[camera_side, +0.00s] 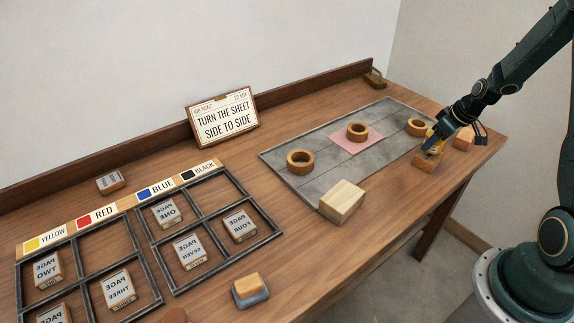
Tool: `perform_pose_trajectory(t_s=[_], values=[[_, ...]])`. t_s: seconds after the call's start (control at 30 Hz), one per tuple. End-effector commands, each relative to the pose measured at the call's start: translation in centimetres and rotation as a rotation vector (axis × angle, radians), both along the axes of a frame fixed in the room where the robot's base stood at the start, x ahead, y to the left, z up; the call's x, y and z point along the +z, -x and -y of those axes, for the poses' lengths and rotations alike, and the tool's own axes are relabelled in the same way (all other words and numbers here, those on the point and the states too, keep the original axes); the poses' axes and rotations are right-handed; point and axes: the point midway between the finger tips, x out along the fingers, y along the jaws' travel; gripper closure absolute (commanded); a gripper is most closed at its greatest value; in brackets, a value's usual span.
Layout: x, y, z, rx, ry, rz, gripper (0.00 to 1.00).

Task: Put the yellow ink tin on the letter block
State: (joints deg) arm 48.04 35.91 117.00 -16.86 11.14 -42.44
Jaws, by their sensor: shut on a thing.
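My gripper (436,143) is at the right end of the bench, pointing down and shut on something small. A yellow patch shows at its fingertips; I take it for the yellow ink tin, mostly hidden by the fingers. A small wooden block (424,162) is directly under the fingertips near the front edge of the bench. It may be the letter block, but no letter is readable. I cannot tell whether the held thing touches it.
A grey slab (290,172) carries wooden rings (300,162) and a pink sheet (372,139). Pale (342,201) and orange-brown (464,138) blocks stand nearby. A divided rack (155,262) holds several page blocks at left. A sign (222,119) stands behind. Bare bench lies between rack and slab.

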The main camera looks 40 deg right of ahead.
Motion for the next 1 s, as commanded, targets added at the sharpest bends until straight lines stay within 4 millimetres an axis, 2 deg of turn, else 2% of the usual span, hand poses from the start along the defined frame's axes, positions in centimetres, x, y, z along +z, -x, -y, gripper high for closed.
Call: perform_pose_trajectory(t_s=[0.17, 0.63, 0.67, 0.77, 1.0], values=[[-1.6, 0.0, 0.0, 0.000, 0.000, 0.000, 0.81], [-2.0, 0.0, 0.0, 0.000, 0.001, 0.001, 0.81], [-2.1, 0.0, 0.0, 0.000, 0.000, 0.000, 0.48], [-2.1, 0.0, 0.0, 0.000, 0.000, 0.000, 0.29], [-2.1, 0.0, 0.0, 0.000, 0.000, 0.000, 0.29]])
